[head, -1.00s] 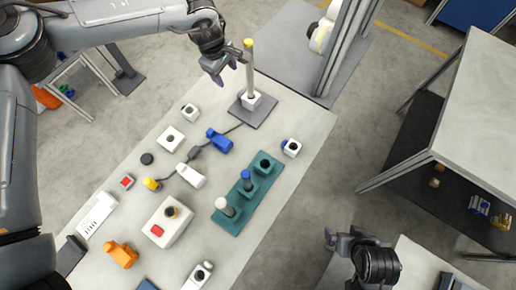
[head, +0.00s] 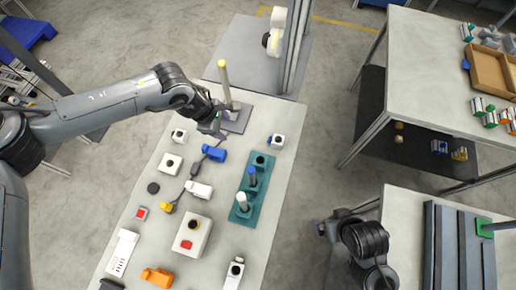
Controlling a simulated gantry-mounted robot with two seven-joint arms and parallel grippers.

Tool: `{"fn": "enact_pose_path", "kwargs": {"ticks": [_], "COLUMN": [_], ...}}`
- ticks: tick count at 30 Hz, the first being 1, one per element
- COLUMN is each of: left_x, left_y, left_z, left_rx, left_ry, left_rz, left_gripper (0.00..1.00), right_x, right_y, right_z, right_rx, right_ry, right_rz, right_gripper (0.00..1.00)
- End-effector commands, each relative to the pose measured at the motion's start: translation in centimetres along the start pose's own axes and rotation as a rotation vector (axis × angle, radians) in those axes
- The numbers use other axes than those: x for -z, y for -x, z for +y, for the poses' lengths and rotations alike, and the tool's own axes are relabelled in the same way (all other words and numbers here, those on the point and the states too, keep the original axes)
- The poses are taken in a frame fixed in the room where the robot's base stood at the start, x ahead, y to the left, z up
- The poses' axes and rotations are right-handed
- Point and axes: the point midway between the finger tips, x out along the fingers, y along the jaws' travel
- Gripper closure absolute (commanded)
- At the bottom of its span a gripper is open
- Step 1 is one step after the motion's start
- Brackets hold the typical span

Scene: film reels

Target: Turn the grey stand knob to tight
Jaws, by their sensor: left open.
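The stand has a dark grey base plate (head: 237,122) at the far end of the light table, with an upright pale post (head: 226,85) topped in yellow. My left gripper (head: 213,126) is open, low at the left side of the plate, beside the foot of the post. The gripper and wrist cover much of the post's foot, where a white block showed earlier. I cannot make out the grey knob or whether the fingers touch anything. My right gripper (head: 320,227) is over the floor gap right of the table, far from the stand; its fingers are too small to read.
A blue clamp-like part (head: 214,153), a white block (head: 276,141) and a teal rack (head: 256,185) with pegs stand nearer on the table. A white box with a red button (head: 192,232) is in front. Another table (head: 430,260) lies at right.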

Motion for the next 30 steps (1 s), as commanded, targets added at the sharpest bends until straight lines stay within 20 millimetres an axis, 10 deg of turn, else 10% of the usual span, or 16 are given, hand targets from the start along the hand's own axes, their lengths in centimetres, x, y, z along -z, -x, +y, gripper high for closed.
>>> {"fn": "enact_pose_path", "kwargs": {"ticks": [18,30], "left_x": [-10.9,-13.7], "left_y": [-2.1,-2.2], "left_z": [-4.0,-5.0], "left_rx": [-0.011,-0.011], "left_ry": [0.205,0.277], "left_rz": [-0.196,-0.252], "left_gripper": [0.39,0.39], "right_x": [0.8,1.0], "right_y": [2.4,2.9], "right_z": [0.3,0.1], "right_rx": [-0.005,0.000], "right_ry": [0.005,-0.001], "right_rz": [0.001,0.002], "right_gripper": [0.00,0.00]}}
